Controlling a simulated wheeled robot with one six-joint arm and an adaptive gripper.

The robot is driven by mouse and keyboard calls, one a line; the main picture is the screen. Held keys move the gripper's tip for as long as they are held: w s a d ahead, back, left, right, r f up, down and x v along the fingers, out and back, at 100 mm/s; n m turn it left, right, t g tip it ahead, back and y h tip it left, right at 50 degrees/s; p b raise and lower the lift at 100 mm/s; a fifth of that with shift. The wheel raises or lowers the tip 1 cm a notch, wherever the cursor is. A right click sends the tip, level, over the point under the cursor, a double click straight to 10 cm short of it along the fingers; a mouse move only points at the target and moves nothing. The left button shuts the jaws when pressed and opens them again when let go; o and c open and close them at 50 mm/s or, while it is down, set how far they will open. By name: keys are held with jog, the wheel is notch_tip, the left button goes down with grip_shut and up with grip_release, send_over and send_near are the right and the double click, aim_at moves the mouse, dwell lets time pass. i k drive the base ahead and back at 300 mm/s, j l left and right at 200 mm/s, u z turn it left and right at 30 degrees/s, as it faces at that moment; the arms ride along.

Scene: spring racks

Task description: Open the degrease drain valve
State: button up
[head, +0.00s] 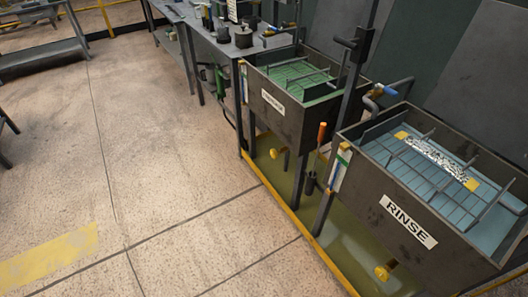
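A dark tank (311,122) with green liquid stands at the upper middle. It has a white label (273,103) whose text is too small to read for sure; the other tank is marked RINSE, so this looks like the degrease tank. A yellow knob (275,153) sits low under its front left side, apparently its drain valve; I cannot tell whether it is open or shut. My gripper is not in view.
The rinse tank (450,258), holding blue liquid, stands at right with another yellow knob (381,273) beneath. A blue-handled valve (388,91) is on a pipe between the tanks. A yellow curb (281,199) edges the green floor. Left floor is open.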

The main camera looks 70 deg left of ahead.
aim_at(274, 153)
jog(key=u, duration=1.75)
jog(key=i+j, duration=0.2)
jog(key=i, duration=0.25)
jog(key=i+j, duration=0.2)
jog(key=i, duration=0.3)
jog(key=i+j, duration=0.2)
jog(key=i, duration=0.25)
jog(key=i+j, duration=0.15)
jog(key=i, duration=0.3)
jog(key=i+j, duration=0.2)
jog(key=i, duration=0.25)
jog(key=i+j, duration=0.2)
jog(key=i, duration=0.3)
